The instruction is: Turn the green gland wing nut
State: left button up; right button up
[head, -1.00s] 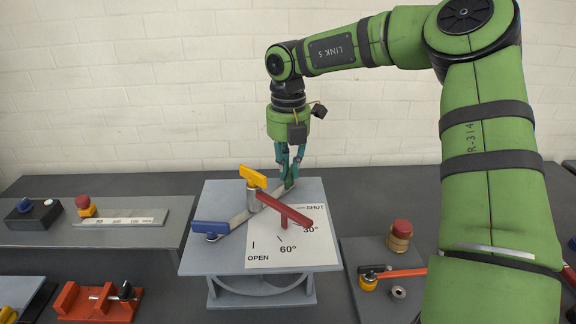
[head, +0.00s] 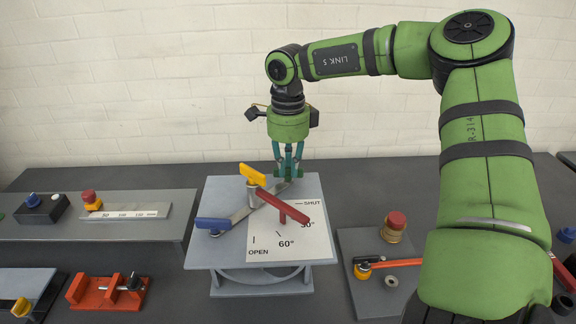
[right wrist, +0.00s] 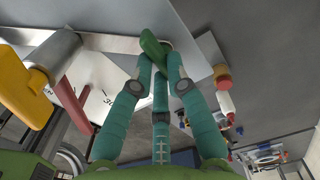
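The green gland wing nut (head: 288,181) stands at the back of the grey bench plate (head: 215,256), at the far end of a grey pipe (head: 240,215). In the right wrist view the wing nut (right wrist: 153,46) shows at the fingertips. My right gripper (head: 288,174) points straight down over it, with its teal fingers on either side. In the right wrist view the fingers of the right gripper (right wrist: 160,62) close in on the nut and appear to touch it; the fingers partly hide it. My left gripper is not in view.
A yellow handle (head: 252,174), a red lever (head: 283,205) and a blue handle (head: 213,223) stand close by on the pipe. A white scale card (head: 290,238) reads OPEN to SHUT. A red-topped stack (head: 394,222) stands to the right. Dark table top is bare behind the plate.

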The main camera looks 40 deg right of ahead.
jog(key=o, duration=0.5)
jog(key=shift+d, duration=0.15)
jog(key=shift+c, duration=0.2)
jog(key=shift+w+d+f, duration=0.1)
jog(key=shift+w+d, duration=0.05)
jog(key=shift+r, duration=0.25)
jog(key=shift+r+p, duration=0.55)
jog(key=shift+r, duration=0.25)
jog(key=shift+r, duration=0.1)
jog(key=shift+r+p, duration=1.8)
jog(key=shift+r, duration=1.15)
